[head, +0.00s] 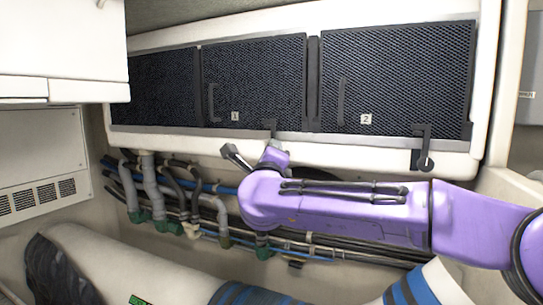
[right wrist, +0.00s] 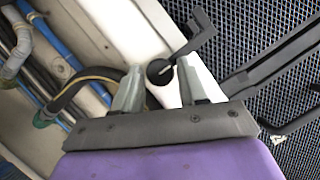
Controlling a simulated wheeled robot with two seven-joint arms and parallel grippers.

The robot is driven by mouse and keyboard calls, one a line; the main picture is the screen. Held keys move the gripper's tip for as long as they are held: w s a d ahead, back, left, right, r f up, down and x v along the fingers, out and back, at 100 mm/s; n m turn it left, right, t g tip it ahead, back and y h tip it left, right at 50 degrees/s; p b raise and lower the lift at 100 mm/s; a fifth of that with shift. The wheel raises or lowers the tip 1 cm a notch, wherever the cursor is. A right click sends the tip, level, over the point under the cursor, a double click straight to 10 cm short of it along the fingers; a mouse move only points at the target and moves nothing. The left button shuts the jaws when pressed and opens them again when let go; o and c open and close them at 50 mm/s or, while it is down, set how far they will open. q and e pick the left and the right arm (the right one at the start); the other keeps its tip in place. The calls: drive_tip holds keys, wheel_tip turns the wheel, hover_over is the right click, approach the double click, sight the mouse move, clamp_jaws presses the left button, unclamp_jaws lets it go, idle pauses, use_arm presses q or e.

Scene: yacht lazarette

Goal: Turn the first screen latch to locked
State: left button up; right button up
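The first screen (head: 262,75), a dark mesh panel labelled 1, sits in the cream wall frame. Its dark latch (head: 271,127) shows at the screen's lower right corner, with its lower part hidden behind my right gripper. In the right wrist view the latch (right wrist: 161,72) has a round black pivot with a light mark and a bent handle reaching up and right over the frame towards the mesh. My right gripper (right wrist: 162,88) is open, with its two grey fingers on either side of the pivot; contact cannot be told. My left gripper is not in view.
The second screen (head: 397,75) has its own black latch (head: 424,150) at its lower right. Hoses and pipes (head: 185,190) run below the frame, close under my right gripper. A white cabinet (head: 60,45) juts out at upper left.

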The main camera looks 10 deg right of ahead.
drive_tip(key=shift+o, duration=0.5)
drive_tip(key=shift+s, duration=0.15)
drive_tip(key=b+v, duration=0.5)
drive_tip(key=v, duration=0.5)
drive_tip(key=shift+s+b, duration=0.2)
drive_tip(key=shift+b, duration=0.1)
drive_tip(key=shift+a, duration=0.1)
